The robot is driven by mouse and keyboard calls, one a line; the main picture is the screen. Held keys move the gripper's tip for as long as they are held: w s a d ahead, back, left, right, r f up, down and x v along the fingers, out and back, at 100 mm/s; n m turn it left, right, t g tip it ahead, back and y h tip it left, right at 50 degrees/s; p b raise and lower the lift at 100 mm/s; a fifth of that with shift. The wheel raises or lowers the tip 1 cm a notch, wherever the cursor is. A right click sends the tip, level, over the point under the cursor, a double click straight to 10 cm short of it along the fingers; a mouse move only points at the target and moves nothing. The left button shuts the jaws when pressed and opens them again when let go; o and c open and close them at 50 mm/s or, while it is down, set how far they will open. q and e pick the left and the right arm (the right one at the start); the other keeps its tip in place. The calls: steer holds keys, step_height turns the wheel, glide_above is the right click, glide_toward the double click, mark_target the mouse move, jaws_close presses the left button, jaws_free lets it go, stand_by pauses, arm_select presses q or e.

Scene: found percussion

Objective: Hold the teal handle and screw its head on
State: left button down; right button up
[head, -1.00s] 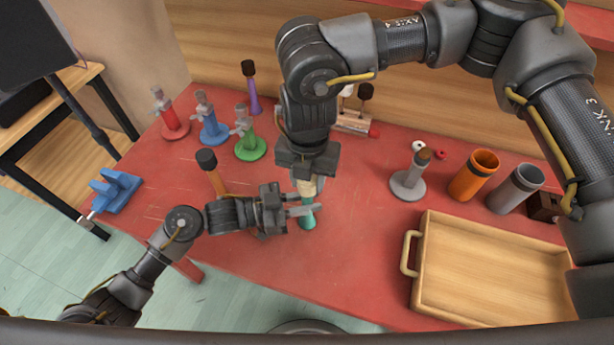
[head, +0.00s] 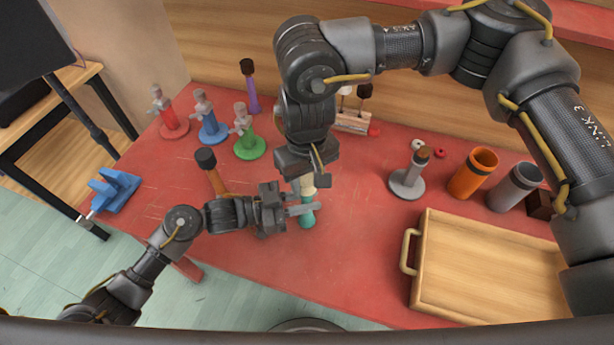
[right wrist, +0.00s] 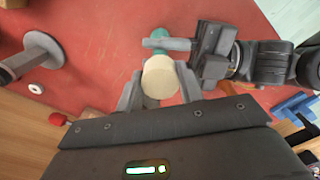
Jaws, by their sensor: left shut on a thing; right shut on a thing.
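The teal handle (head: 307,218) stands near the middle of the red table, its lower end flaring out. My left gripper (head: 303,209) comes in from the left and is shut on it; the handle also shows in the right wrist view (right wrist: 160,34). A cream head (head: 307,186) sits at the top of the handle, in line with it. My right gripper (head: 306,182) reaches down from above and is shut on the head. In the right wrist view the round cream head (right wrist: 160,78) lies between the fingers. The joint between head and handle is largely hidden.
A wooden tray (head: 412,262) stands at the right front. Behind it are an orange cup (head: 472,174), a grey cup (head: 513,187) and a grey stand (head: 408,180). Red, blue and green stands (head: 248,139) are at the back left.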

steer(key=shift+a+m, duration=0.1)
steer(key=shift+m, duration=0.6)
steer(key=o, duration=1)
steer(key=shift+r, duration=2.25)
steer(key=shift+r, duration=0.1)
steer(key=shift+c, duration=0.6)
